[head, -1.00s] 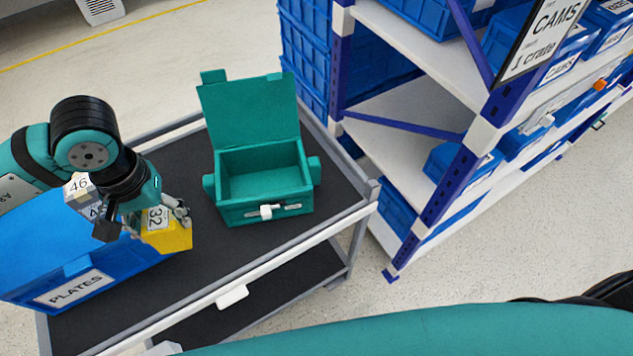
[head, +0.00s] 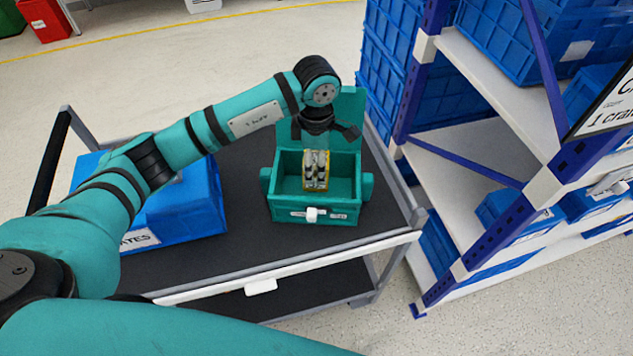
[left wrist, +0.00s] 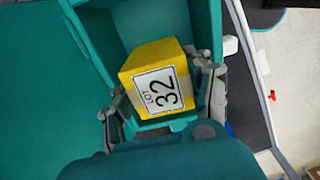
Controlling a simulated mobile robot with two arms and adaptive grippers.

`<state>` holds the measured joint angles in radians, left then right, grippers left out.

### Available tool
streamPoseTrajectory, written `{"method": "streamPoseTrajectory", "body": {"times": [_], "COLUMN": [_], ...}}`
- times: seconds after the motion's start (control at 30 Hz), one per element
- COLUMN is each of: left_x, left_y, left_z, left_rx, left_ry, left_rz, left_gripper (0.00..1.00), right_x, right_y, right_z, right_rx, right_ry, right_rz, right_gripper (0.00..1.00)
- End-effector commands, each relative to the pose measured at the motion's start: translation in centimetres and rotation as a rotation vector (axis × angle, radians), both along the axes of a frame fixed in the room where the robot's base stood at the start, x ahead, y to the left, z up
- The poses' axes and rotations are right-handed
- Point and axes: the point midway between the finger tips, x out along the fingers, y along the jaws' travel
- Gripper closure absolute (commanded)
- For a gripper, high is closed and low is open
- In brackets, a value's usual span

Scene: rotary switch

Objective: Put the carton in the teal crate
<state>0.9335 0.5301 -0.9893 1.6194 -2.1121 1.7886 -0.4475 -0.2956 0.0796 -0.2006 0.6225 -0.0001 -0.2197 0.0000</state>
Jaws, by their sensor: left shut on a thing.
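The carton is a yellow box (head: 317,182) with a white label reading LOT 32, which shows in the left wrist view (left wrist: 157,82). My left gripper (head: 316,170) is shut on the carton, with a finger on either side of it. The teal crate (head: 345,213) stands on the cart with its lid raised at the back. The gripper holds the carton over or within the crate's opening. I cannot tell whether the carton touches the crate floor. My right gripper is not in view.
A blue crate labelled PLATES (head: 197,212) stands left of the teal crate on the grey cart (head: 245,250). A shelf rack (head: 470,150) with several blue crates stands to the right. Some dark cart top is bare between the two crates and in front.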

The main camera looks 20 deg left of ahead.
Motion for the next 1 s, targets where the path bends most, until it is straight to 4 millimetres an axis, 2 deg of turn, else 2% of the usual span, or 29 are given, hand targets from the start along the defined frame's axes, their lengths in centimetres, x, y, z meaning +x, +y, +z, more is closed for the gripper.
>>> {"method": "streamPoseTrajectory", "body": {"times": [0.1, 0.27, 0.5, 0.87, 0.9, 1.0], "left_x": [-0.1, 0.0, 0.0, 0.0, 0.0, 0.0], "left_y": [-0.1, 0.0, 0.0, 0.0, 0.0, 0.0], "left_z": [-1.6, -2.8, -5.8, -6.5, -6.4, -6.3], "left_rx": [-0.001, -0.001, -0.001, 0.000, 0.000, 0.000], "left_ry": [0.002, 0.000, 0.000, -0.002, -0.002, -0.002], "left_rz": [-0.001, -0.002, -0.003, -0.004, -0.004, -0.004], "left_gripper": [0.84, 0.84, 0.84, 0.84, 0.45, 0.32], "right_x": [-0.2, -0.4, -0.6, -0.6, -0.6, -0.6], "right_y": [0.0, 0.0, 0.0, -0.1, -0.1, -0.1], "right_z": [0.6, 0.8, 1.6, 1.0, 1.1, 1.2], "right_rx": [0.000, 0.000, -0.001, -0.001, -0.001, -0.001], "right_ry": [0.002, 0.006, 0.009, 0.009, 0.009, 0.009], "right_rz": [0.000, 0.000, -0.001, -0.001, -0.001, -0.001], "right_gripper": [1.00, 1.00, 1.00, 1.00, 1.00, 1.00]}}
